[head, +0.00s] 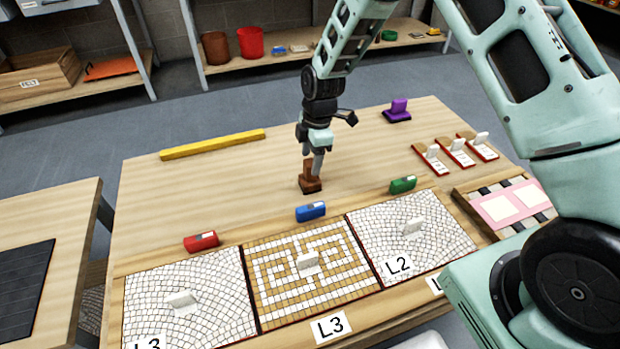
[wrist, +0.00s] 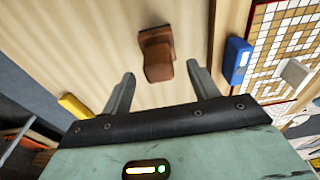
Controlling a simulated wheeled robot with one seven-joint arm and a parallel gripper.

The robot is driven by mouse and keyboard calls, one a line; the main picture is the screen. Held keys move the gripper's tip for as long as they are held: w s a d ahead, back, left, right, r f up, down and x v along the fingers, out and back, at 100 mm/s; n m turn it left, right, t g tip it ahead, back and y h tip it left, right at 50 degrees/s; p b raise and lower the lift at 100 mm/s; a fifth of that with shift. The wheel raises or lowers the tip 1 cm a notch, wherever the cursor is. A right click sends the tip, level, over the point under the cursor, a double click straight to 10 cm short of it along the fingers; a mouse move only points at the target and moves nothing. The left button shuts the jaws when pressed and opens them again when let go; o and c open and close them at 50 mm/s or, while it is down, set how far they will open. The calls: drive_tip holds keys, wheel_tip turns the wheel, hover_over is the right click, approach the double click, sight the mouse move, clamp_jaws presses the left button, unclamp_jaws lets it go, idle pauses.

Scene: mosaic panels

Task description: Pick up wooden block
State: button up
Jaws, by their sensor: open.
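The wooden block (head: 311,185) is a reddish-brown piece with a wider base and an upright part, standing on the light wooden table. In the wrist view the block (wrist: 157,55) lies ahead of the fingertips, roughly centred between them. My gripper (head: 317,165) points down right at the block in the head view and partly hides its top. In the wrist view my gripper (wrist: 160,78) has its two fingers spread apart with nothing held between them.
Red (head: 201,241), blue (head: 310,211) and green (head: 403,185) blocks stand in front, behind the mosaic panels (head: 275,295). A yellow bar (head: 212,144) lies at the back left. A purple piece (head: 397,112) stands at the back right. The table left of the block is clear.

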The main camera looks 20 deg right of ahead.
sight(309, 170)
drive_tip(key=f, duration=0.5)
drive_tip(key=shift+w+a+b, duration=0.1)
drive_tip(key=shift+a+b, duration=0.15)
drive_tip(key=shift+b, duration=0.15)
drive_tip(key=c, duration=1.1)
drive_tip(key=shift+o, duration=0.2)
drive_tip(key=shift+r, duration=0.15)
wheel_tip(309, 170, up, 10)
drive_tip(key=shift+f+p, duration=0.1)
drive_tip(key=shift+p, duration=0.65)
